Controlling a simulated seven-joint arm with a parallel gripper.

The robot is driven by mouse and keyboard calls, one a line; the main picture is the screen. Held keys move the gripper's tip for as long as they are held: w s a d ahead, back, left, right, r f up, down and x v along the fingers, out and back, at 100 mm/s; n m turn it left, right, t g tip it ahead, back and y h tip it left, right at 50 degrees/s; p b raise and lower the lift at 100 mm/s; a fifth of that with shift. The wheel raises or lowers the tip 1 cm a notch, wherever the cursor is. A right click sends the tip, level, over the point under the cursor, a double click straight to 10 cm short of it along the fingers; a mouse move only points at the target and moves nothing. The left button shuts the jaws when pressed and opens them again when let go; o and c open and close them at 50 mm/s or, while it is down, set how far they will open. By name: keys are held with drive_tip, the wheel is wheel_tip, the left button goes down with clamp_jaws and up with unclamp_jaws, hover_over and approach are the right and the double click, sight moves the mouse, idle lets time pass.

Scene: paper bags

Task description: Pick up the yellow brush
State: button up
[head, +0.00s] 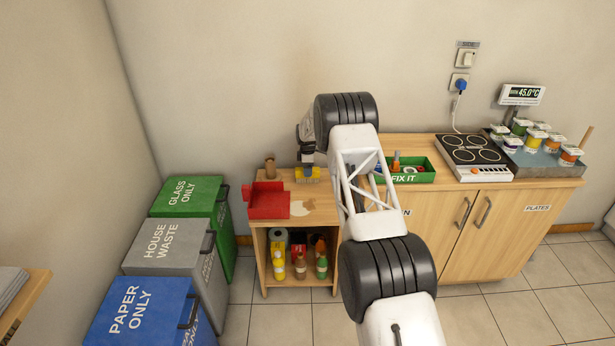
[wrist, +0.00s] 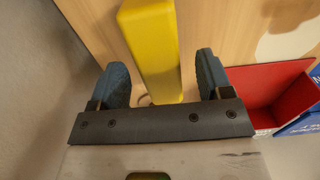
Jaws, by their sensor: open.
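The yellow brush (head: 307,175) lies on the wooden top of the low open cabinet, near the wall. In the wrist view it is a long yellow block (wrist: 152,45). My gripper (head: 307,163) is over the brush, pointing down. In the wrist view my open gripper (wrist: 162,78) has one dark finger on each side of the brush, with visible gaps. The brush's near end lies between the fingers, and I cannot tell how far above the wood the fingertips are.
A red tray (head: 268,203) and a brown wooden object (head: 270,166) are left of the brush. A green FIX IT box (head: 410,174), a hob (head: 470,150) and a tray of jars stand further right. Bins (head: 172,255) stand at left.

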drive_tip(key=shift+f, duration=1.5)
drive_tip(key=shift+c, duration=0.3)
drive_tip(key=c, duration=1)
drive_tip(key=shift+r, duration=0.2)
drive_tip(key=shift+r, duration=1.4)
drive_tip(key=shift+s+r, duration=0.15)
drive_tip(key=shift+r, duration=0.1)
drive_tip(key=s+d+r, duration=0.1)
drive_tip(key=s+d, duration=0.1)
drive_tip(key=s, duration=1.3)
drive_tip(key=shift+s+r, duration=0.2)
drive_tip(key=shift+s, duration=0.1)
